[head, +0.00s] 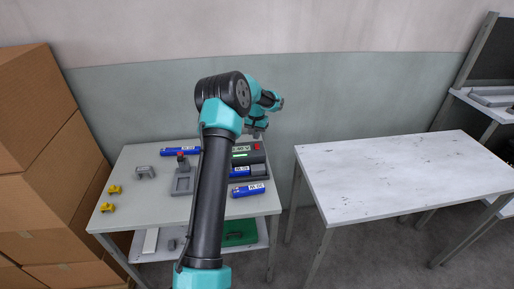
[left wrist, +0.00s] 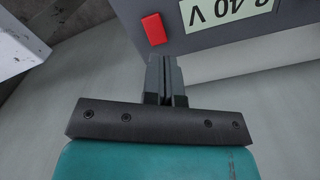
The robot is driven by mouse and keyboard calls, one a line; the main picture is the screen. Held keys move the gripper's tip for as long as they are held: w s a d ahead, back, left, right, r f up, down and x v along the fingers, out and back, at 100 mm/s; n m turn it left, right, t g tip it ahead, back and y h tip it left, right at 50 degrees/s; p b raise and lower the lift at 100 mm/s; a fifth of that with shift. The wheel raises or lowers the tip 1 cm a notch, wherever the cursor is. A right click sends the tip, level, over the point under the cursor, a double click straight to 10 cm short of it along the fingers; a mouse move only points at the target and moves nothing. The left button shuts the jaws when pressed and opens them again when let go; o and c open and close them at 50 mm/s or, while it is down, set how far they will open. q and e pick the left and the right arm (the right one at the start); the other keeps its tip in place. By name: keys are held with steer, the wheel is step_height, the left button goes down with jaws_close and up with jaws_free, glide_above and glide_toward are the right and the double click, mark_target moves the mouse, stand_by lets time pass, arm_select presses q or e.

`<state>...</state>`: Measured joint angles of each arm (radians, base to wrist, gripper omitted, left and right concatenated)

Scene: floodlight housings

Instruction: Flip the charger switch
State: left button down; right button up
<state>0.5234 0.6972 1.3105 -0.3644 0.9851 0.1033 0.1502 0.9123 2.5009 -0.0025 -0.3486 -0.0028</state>
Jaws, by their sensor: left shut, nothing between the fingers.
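The charger (head: 252,158) is a dark grey box at the right side of the left table, with a pale label and a lit green strip in the head view. Its red switch (head: 257,147) is at the right end of the label. In the left wrist view the red switch (left wrist: 153,29) stands out on the charger's grey face (left wrist: 228,38), beside the label. My left gripper (head: 257,135) is over the charger's far side. Its fingertips (left wrist: 164,60) are shut and empty, close to the switch; I cannot tell whether they touch the charger. My right gripper is not in view.
Blue battery packs (head: 248,190) lie around the charger, one seemingly in it. A grey fixture (head: 183,182), a grey bracket (head: 145,172) and yellow parts (head: 107,207) are on the left. A bare white table (head: 400,175) stands at right, cardboard boxes (head: 45,150) at left.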

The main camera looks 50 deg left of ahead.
mark_target(257, 145)
arm_select(q)
steer(key=shift+f, duration=1.65)
steer(key=shift+r, duration=3.55)
